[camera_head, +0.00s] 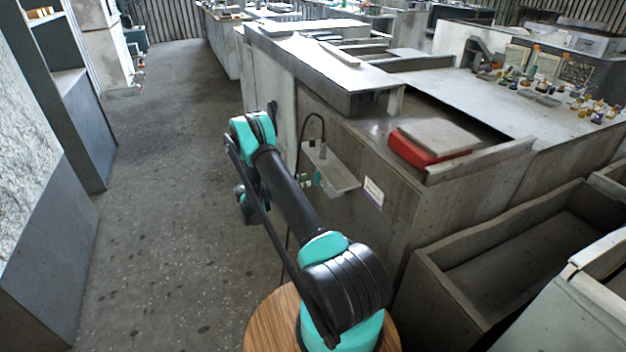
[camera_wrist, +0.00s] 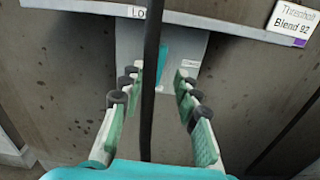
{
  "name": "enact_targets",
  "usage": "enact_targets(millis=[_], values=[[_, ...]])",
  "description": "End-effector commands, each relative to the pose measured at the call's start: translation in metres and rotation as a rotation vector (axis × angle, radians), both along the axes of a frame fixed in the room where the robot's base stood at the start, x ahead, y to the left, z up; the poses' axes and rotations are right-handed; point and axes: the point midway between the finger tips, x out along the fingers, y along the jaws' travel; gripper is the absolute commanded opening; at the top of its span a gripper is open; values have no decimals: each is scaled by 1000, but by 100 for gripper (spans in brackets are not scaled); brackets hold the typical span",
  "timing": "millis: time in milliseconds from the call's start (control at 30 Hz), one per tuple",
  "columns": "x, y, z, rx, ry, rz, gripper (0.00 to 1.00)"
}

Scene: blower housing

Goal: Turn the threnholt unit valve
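In the wrist view, a white label (camera_wrist: 292,22) reading "Threnholt Blend 92" is on the light ledge at the top right. Below the ledge a grey plate (camera_wrist: 190,52) carries a teal part (camera_wrist: 164,62), possibly the valve, though its shape is mostly hidden. My gripper (camera_wrist: 158,80) is open, its fingers spread in front of the plate. A black vertical bar or hose (camera_wrist: 150,110) passes between the fingers in the picture; I cannot tell whether it touches them. In the head view I cannot clearly make out my gripper.
A small shelf (camera_head: 334,178) with a looped black hose (camera_head: 318,119) and a white label (camera_head: 373,192) is on the counter's side panel. A red box with a pale lid (camera_head: 420,146) lies on the counter. An open bin (camera_head: 510,240) stands right. The floor aisle (camera_head: 160,190) is clear.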

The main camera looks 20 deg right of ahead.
Motion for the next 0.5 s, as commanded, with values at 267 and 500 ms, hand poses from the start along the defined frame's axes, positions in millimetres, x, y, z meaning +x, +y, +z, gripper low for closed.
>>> enact_targets(millis=[267,500], values=[[1,-41,0,0,0,-1,32],[2,-51,0,0,0,0,32]])
